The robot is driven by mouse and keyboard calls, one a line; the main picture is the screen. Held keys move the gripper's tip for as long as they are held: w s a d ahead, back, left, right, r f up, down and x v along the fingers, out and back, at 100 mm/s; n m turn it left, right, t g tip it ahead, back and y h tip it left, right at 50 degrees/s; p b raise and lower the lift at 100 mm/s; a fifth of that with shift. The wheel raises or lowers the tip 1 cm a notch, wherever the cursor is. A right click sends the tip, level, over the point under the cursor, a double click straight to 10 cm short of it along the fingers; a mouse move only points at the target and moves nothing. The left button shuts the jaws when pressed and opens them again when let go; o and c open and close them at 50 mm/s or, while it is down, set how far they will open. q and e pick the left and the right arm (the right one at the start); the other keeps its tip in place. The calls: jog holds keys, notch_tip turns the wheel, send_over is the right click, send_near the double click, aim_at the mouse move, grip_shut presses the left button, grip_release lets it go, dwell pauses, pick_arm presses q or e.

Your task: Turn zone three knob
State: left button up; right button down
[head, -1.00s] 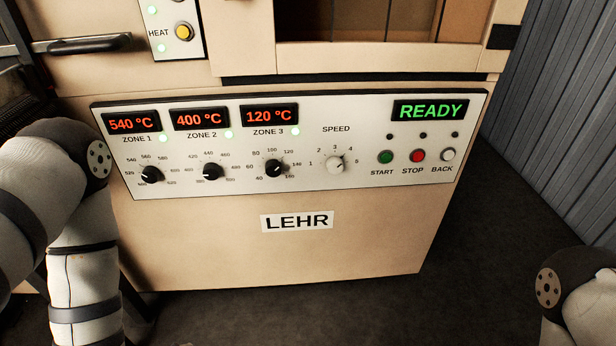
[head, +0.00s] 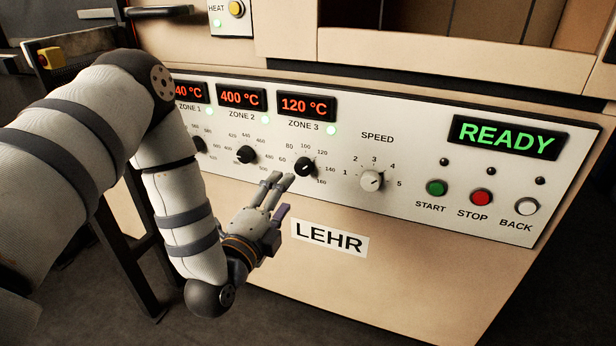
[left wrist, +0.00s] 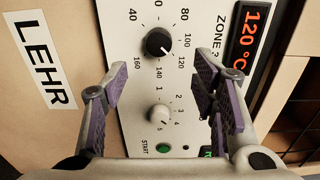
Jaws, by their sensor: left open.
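The zone three knob (head: 306,167) is a small black dial on the white panel, under the red 120 °C display (head: 307,106). My left gripper (head: 281,188) is open and empty, just below and left of this knob in the head view. In the left wrist view the knob (left wrist: 158,42) shows beyond the gap between the purple-padded fingers (left wrist: 163,75), with its white mark towards 120. The fingers do not touch it. The grey speed knob (left wrist: 160,114) also shows between the fingers. My right gripper is not in view.
The zone two knob (head: 247,155) is to the left and the speed knob to the right. Green start (head: 437,188), red stop (head: 481,197) and white back (head: 526,207) buttons are farther right. READY (head: 507,137) is lit. The panel front below is flat and clear.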

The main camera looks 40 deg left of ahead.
aim_at(301, 170)
pick_arm(q)
jog(key=b+x, duration=0.1)
jog(key=x, duration=0.8)
jog(key=shift+w, duration=0.3)
jog(key=shift+c, duration=0.5)
jog(key=c, duration=1.1)
